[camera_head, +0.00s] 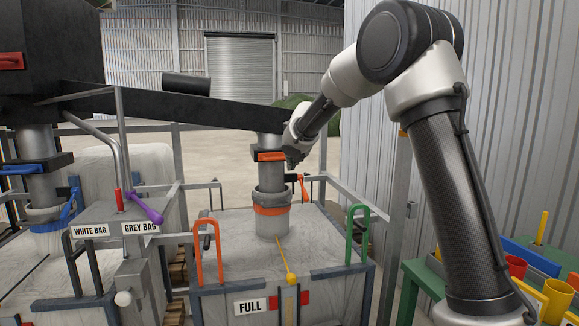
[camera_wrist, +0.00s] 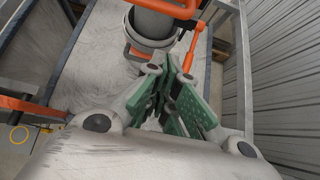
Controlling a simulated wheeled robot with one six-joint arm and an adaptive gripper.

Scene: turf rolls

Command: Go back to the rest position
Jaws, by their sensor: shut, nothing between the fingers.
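My arm rises from the right in the head view and reaches left over the full bag. My gripper (camera_head: 293,158) is beside the grey spout with the orange slide handle (camera_head: 270,156). In the wrist view my gripper (camera_wrist: 172,88) shows its green-padded fingers closed together with nothing held. An orange lever (camera_wrist: 188,55) lies just beyond the fingertips, and it also shows in the head view (camera_head: 303,187). I cannot tell whether the fingers touch it.
The bulk bag (camera_head: 235,262) stands below the spout in a metal frame, with an orange hook (camera_head: 198,255) and a green hook (camera_head: 350,237). A lever box (camera_head: 112,213) stands left. A green table (camera_head: 425,278) and corrugated wall (camera_head: 372,110) are at the right.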

